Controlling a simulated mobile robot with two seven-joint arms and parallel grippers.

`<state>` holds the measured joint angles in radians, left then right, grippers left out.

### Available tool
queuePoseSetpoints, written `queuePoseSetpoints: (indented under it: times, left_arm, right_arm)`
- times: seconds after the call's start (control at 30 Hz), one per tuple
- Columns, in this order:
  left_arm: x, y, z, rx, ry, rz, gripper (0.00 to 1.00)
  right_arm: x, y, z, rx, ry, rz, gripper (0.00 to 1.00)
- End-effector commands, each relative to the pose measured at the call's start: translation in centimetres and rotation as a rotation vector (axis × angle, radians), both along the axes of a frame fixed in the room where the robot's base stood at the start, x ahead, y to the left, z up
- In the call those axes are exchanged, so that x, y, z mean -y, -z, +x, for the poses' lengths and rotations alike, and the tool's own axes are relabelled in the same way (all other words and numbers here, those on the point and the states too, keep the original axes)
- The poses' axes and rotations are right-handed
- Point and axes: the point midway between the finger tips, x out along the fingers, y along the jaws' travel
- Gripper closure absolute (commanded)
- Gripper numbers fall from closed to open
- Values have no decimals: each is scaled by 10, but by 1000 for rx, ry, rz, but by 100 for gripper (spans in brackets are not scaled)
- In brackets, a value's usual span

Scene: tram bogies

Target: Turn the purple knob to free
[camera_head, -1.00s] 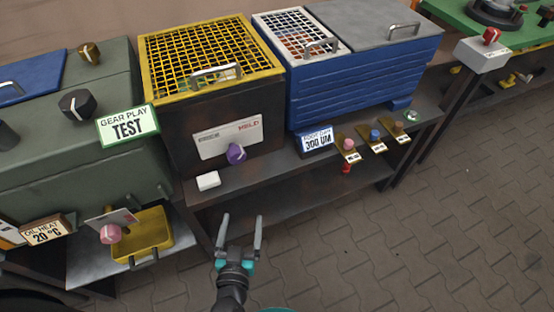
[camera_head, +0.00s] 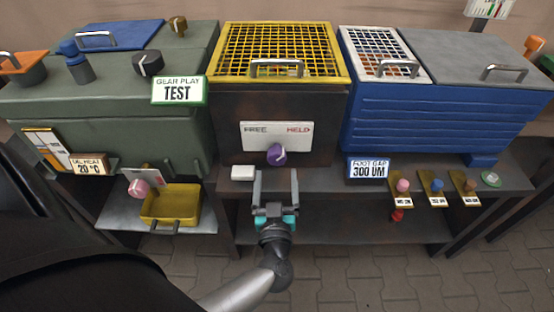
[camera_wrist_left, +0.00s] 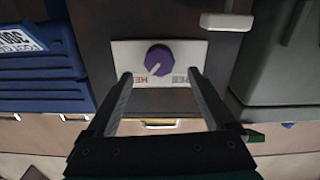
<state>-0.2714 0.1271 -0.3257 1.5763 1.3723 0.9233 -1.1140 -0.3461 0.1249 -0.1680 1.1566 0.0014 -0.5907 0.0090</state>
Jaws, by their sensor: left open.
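The purple knob (camera_head: 276,154) sits on the front of the dark box, at the lower edge of a white plate (camera_head: 262,134) reading FREE on the left and HELD on the right. Its pale mark points up and right, toward HELD. My left gripper (camera_head: 275,178) is open and empty, just below the knob in the head view, its fingers pointing toward it. In the left wrist view the picture is upside down; the knob (camera_wrist_left: 159,58) appears just beyond and between the open fingertips (camera_wrist_left: 158,76), apart from them. My right gripper is not in view.
A white block (camera_head: 243,172) lies on the ledge left of the fingers. A 300 UM sign (camera_head: 368,169) and several small coloured knobs stand right. A yellow tray (camera_head: 170,205) and a pink knob (camera_head: 138,187) are lower left. A yellow mesh lid (camera_head: 282,50) tops the box.

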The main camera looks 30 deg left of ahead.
Motion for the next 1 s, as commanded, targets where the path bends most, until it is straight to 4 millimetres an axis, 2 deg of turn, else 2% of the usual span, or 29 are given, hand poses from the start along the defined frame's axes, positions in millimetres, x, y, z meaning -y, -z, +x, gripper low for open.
queuePoseSetpoints:
  times: [0.3,0.5,1.0]
  left_arm:
    - [-24,1,39,3,2,2,12]
    - [-33,1,54,0,0,1,12]
    - [-38,0,62,-1,1,0,12]
  right_arm:
    - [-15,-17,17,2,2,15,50]
    - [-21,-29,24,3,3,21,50]
    - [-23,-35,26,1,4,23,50]
